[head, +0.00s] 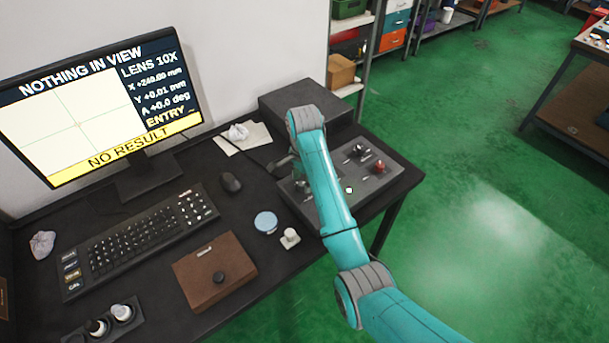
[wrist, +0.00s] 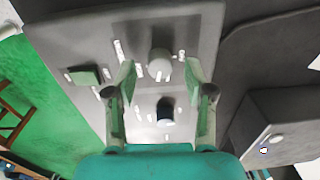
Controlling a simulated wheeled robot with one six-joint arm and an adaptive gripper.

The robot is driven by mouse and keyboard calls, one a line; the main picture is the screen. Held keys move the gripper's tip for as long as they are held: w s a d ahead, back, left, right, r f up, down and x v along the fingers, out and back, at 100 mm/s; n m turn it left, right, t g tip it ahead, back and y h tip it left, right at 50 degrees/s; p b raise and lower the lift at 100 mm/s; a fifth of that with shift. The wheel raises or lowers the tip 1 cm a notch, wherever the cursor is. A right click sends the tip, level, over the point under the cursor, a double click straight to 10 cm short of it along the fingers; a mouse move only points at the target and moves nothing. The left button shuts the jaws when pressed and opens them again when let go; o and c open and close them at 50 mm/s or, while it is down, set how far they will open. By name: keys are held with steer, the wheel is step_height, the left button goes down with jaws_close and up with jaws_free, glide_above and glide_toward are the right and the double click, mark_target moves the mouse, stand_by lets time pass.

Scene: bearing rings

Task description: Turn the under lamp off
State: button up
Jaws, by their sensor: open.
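A dark grey control panel (head: 378,186) with several small controls sits at the desk's right end, partly hidden by my arm. In the head view it has a red knob (head: 379,167), a dark knob (head: 360,151) and a small bright spot (head: 349,190). My gripper (wrist: 160,76) is open above the panel. In the wrist view a round grey knob (wrist: 160,64) lies between its fingertips, and a dark knob (wrist: 165,112) lies nearer the palm. I cannot tell whether the fingers touch anything. The panel labels are too small to read, so I cannot tell which control is the under lamp's.
A dark box (head: 295,98) stands behind the panel. The monitor (head: 105,105) reads "NOTHING IN VIEW", "LENS 10X" and "NO RESULT". A keyboard (head: 140,228), mouse (head: 231,182), brown case (head: 214,270) and blue disc (head: 266,222) lie left of my arm. Open green floor (head: 480,190) lies right.

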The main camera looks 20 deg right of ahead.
steer(key=shift+f, duration=0.55)
jaws_close()
